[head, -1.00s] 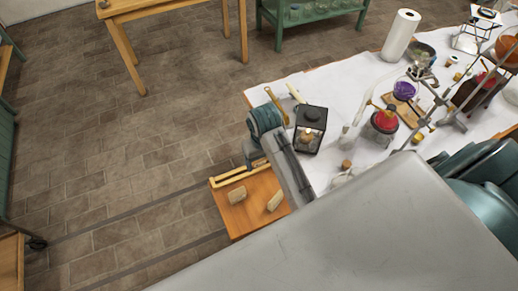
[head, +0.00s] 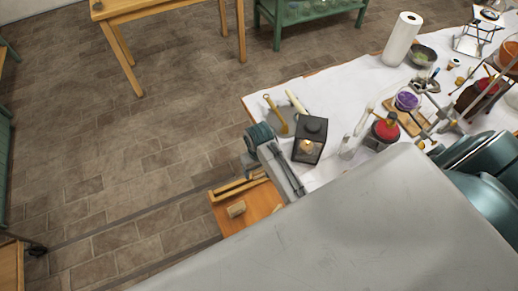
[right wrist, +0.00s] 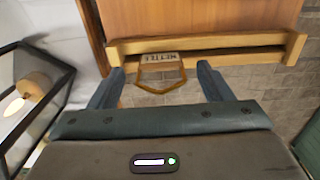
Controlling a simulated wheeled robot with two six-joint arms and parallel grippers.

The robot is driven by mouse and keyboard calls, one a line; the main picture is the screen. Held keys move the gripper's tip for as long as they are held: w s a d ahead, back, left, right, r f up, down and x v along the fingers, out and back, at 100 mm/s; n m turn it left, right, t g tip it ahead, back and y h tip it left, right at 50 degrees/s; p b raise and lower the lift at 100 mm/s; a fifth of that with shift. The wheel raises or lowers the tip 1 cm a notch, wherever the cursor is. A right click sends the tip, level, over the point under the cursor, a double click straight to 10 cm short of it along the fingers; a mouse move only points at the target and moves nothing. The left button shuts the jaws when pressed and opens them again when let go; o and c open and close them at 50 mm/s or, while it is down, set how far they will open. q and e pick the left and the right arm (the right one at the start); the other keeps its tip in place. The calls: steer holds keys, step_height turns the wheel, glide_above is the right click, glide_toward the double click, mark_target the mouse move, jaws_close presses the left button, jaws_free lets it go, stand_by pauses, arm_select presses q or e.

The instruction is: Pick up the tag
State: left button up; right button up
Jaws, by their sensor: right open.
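The tag (right wrist: 160,58) shows in the right wrist view as a small pale strip with dark lettering, against the wooden rail. A tan loop (right wrist: 160,90) hangs below it. My right gripper (right wrist: 161,74) is open, with one teal finger on each side of the loop, and nothing is held between them. In the head view my right gripper (head: 252,164) is above the rail's far end, left of the lantern. I cannot make out the tag in the head view. My left gripper is not in view.
A black lantern (head: 310,140) with a lit candle stands close beside the gripper, also in the wrist view (right wrist: 32,90). The wooden rail (head: 238,188) edges an orange wooden top with a cork-like block (head: 236,209). Glassware crowds the white-covered table (head: 350,95) at right.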

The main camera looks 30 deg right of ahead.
steer(key=shift+f, duration=1.1)
steer(key=c, duration=1)
steer(key=shift+c, duration=0.2)
steer(key=shift+r, duration=0.1)
